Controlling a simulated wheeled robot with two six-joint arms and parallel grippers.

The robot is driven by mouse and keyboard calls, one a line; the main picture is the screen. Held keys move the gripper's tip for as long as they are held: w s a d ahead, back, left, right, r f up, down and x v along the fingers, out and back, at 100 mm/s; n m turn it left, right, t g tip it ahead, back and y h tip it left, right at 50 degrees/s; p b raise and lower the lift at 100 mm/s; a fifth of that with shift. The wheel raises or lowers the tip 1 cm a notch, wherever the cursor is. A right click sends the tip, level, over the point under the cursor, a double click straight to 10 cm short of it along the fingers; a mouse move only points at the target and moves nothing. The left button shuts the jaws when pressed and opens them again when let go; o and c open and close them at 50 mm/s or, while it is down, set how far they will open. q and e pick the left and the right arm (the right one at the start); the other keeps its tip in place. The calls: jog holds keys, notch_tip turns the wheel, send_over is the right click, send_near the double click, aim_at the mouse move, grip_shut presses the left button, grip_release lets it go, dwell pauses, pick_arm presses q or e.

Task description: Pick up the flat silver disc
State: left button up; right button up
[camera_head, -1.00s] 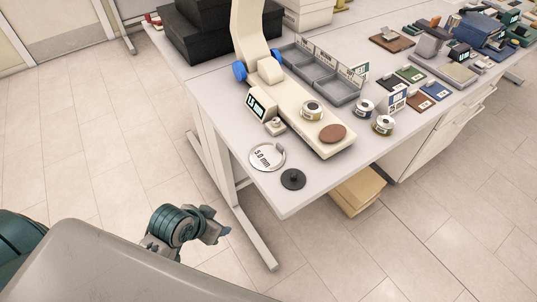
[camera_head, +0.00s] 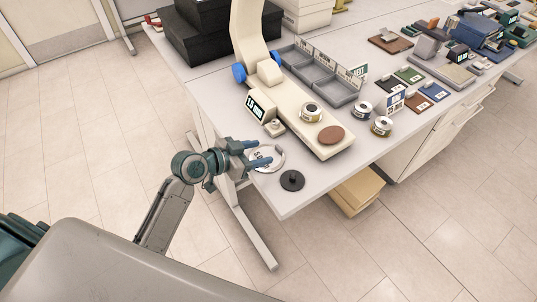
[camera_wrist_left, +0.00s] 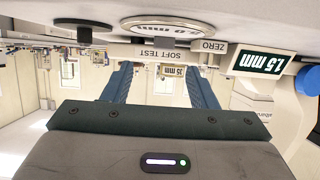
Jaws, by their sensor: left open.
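The flat silver disc (camera_head: 279,157) lies on the table's near left corner, partly covered by my gripper in the head view. In the upside-down left wrist view the disc (camera_wrist_left: 172,25) shows at the top, lying flat with a printed mm label. My left gripper (camera_head: 262,154) is open and empty, its two blue fingers pointing over the left part of the disc. In the wrist view the fingers of my left gripper (camera_wrist_left: 158,68) are spread apart. Whether they touch the disc cannot be told. My right gripper is not in view.
A black disc with a knob (camera_head: 292,180) lies just in front of the silver disc. The cream tester (camera_head: 300,100) with a small display (camera_head: 257,106) stands behind. Small tins (camera_head: 382,126) and a grey tray (camera_head: 335,92) are to the right. Floor is clear at left.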

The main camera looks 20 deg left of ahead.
aim_at(277, 148)
pick_arm(q)
jog(key=shift+x, duration=0.85)
jog(key=shift+w+d+f+p, duration=0.15)
jog(key=shift+w+p, duration=0.2)
jog(key=shift+p, duration=0.15)
jog(key=p+x, duration=0.2)
jog(key=x, duration=0.2)
jog(key=shift+w+f, duration=0.1)
jog(key=shift+f, duration=0.1)
jog(key=shift+w+f, duration=0.1)
jog(key=shift+f, duration=0.05)
jog(key=c, duration=0.9)
jog(key=shift+c, duration=1.1)
